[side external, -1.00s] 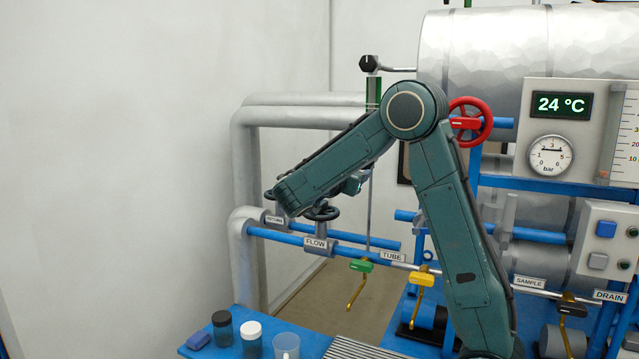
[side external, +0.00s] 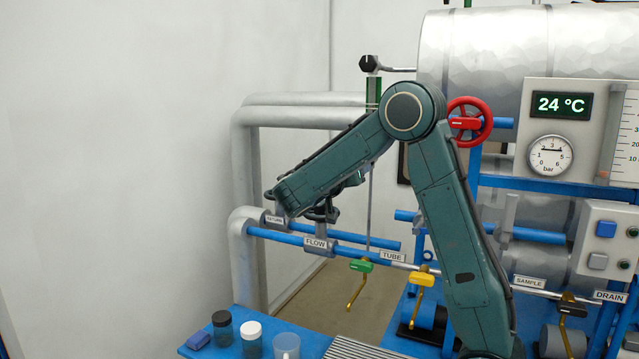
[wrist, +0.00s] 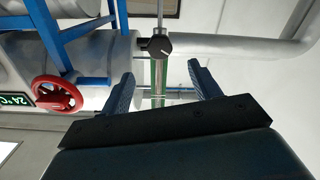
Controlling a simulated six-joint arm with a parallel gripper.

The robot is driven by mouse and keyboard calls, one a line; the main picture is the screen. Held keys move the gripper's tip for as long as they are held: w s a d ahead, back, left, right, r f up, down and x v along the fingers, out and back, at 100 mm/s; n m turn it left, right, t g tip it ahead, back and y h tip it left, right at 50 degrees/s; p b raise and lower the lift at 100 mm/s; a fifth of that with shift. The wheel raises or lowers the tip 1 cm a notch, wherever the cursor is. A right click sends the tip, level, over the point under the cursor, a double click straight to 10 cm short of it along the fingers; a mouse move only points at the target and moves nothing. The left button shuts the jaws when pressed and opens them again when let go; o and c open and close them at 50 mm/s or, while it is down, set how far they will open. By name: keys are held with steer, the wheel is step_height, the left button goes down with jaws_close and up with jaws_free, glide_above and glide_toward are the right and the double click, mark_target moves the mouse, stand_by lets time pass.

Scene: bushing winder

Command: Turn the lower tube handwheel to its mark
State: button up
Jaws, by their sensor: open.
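The upright green tube (wrist: 159,75) runs between the two fingers of my gripper (wrist: 164,86) in the wrist view. My gripper is open, its fingers apart on either side of the tube; contact with it does not show. I cannot make out a lower tube handwheel for certain; my forearm hides the middle of the tube. Its thin lower rod (side external: 369,215) comes down near the green-handled valve (side external: 361,265).
A red handwheel (side external: 469,122) stands right of my elbow. A yellow-handled valve (side external: 422,279) is by the TUBE label (side external: 393,256). Jars stand at lower left.

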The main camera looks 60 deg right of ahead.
steer(key=d, duration=1.3)
steer(key=shift+d, duration=0.35)
steer(key=shift+c, duration=0.2)
steer(key=c, duration=0.9)
